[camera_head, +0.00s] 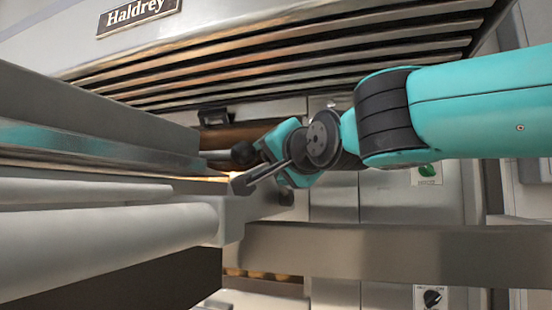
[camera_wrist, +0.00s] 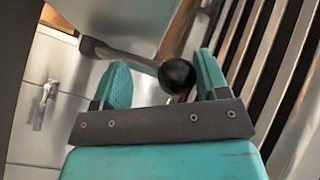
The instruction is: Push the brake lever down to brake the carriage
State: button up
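The brake lever shows in the wrist view as a grey bar (camera_wrist: 125,57) ending in a round black knob (camera_wrist: 177,75). The knob appears in the gap between the teal fingers of my gripper (camera_wrist: 162,80), close to the right-hand finger. I cannot tell whether they touch. My gripper is open and grips nothing. In the head view my gripper (camera_head: 282,155) is beside the end of the pale carriage (camera_head: 232,208). A grey bar (camera_head: 262,173) runs from the carriage end toward the gripper, partly overlapping it, and a dark round knob (camera_head: 243,154) shows just left of the fingers.
The oven hood with slanted slats (camera_head: 270,65) hangs above my arm. A steel rail (camera_head: 390,252) crosses below it. A lit, narrow opening lies behind the carriage. Steel panels with a green control (camera_head: 427,170) and a black dial (camera_head: 432,297) stand behind.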

jog(key=shift+s+f+n+b, duration=0.25)
jog(key=shift+f+b, duration=0.35)
jog(key=shift+b, duration=0.95)
jog(key=shift+s+a+n+t+b, duration=0.15)
jog(key=shift+n+t+b, duration=0.2)
jog(key=shift+b, duration=0.55)
jog(key=shift+r+y, duration=0.15)
jog(key=shift+y, duration=0.15)
jog(key=o, duration=1.2)
jog(key=shift+o, duration=0.2)
jog(key=b+v, duration=1.4)
jog(key=v, duration=0.3)
jog(key=shift+s+f, duration=0.2)
jog(key=shift+f, duration=0.05)
